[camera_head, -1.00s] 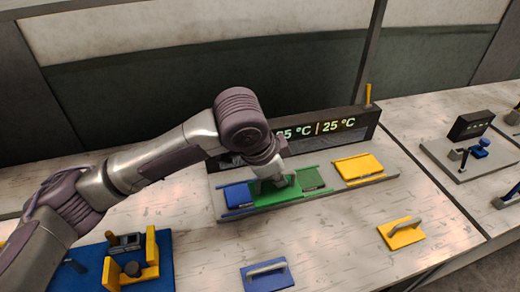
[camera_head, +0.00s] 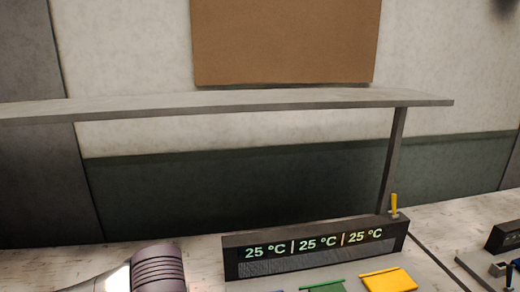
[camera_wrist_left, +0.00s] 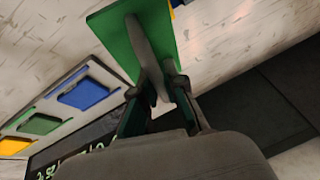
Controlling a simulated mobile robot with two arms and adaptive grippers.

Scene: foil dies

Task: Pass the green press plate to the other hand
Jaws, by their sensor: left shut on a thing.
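The green press plate (camera_wrist_left: 115,38) hangs in my left gripper (camera_wrist_left: 156,92), which is shut on its grey handle (camera_wrist_left: 143,45) in the left wrist view. The plate is held above the pale worktop, apart from the heating station. In the head view only a part of my left arm (camera_head: 158,270) shows at the bottom edge; the gripper and plate are out of frame there. My right gripper is in neither view.
The station's display (camera_head: 315,247) reads 25 °C three times. Its blue (camera_wrist_left: 84,92), green (camera_wrist_left: 40,124) and yellow (camera_wrist_left: 14,146) beds show in the left wrist view. A shelf (camera_head: 230,101) spans above the worktop on a post (camera_head: 393,160).

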